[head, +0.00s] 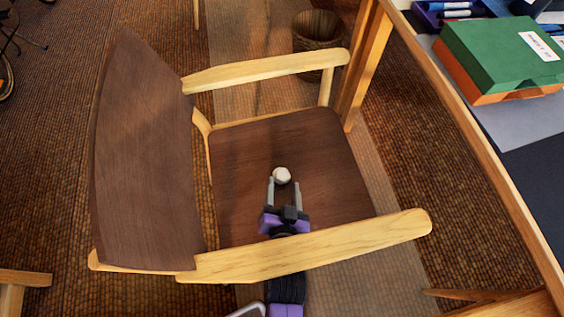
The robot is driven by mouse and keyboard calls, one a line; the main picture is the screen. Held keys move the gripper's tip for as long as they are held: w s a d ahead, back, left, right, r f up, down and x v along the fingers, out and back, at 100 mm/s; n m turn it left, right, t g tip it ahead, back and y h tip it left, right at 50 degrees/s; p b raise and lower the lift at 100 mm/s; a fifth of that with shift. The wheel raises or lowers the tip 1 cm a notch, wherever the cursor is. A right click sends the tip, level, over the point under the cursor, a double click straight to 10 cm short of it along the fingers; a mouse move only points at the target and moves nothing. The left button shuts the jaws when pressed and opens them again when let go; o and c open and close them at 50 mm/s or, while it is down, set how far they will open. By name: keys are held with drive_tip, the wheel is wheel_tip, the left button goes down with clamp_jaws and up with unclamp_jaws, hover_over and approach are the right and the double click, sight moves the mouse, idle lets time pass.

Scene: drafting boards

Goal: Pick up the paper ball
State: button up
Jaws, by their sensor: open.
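The paper ball (281,175) is small, white and round. It shows over the brown seat of the wooden chair (250,150), near the seat's middle. My gripper (284,184) is open, and its two grey fingers point away from me toward the ball. The ball appears at the fingertips, nearer the left finger. I cannot tell whether a finger touches it. The chair's near armrest (320,248) hides part of my arm behind the gripper.
The chair's backrest (145,150) rises at the left and its far armrest (265,70) lies beyond the seat. A desk (490,180) at the right holds a green and orange box (500,55). A wastebasket (318,32) stands on the floor behind.

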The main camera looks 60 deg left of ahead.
sight(283, 183)
drive_tip(key=x, duration=0.1)
drive_tip(key=b+x, duration=0.1)
drive_tip(key=x, duration=0.1)
drive_tip(key=shift+w+a+f, duration=0.1)
drive_tip(key=shift+a+f, duration=0.1)
drive_tip(key=shift+f, duration=0.15)
